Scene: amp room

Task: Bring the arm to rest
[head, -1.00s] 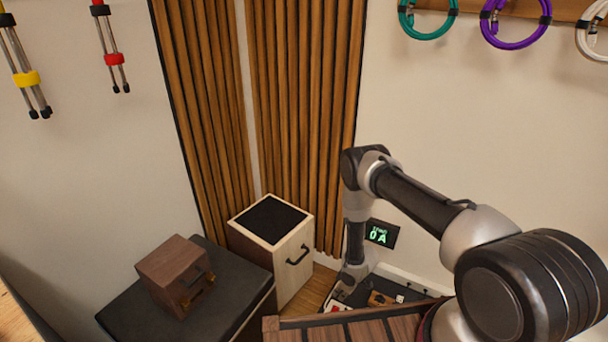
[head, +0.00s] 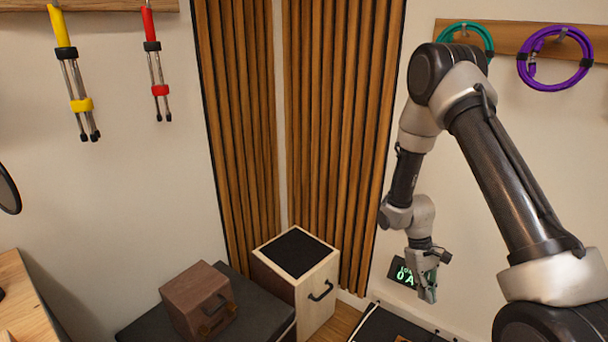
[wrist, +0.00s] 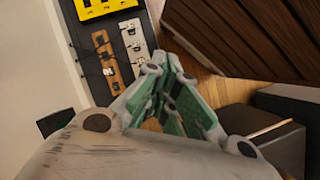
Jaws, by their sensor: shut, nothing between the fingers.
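My gripper (head: 428,288) hangs at the end of my raised arm on the right of the head view, fingers pointing down. It is in front of a small dark display with green digits (head: 403,273) and partly covers it. In the wrist view my gripper (wrist: 172,122) shows green-tinted fingers close together, with nothing between them.
A pale box with a black top (head: 297,253) stands in the corner beside a brown wooden box (head: 197,298) on a dark case (head: 262,318). Wooden slats (head: 335,130) line the corner. Cables (head: 555,58) hang at upper right. A board with small parts (wrist: 104,62) lies below my gripper.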

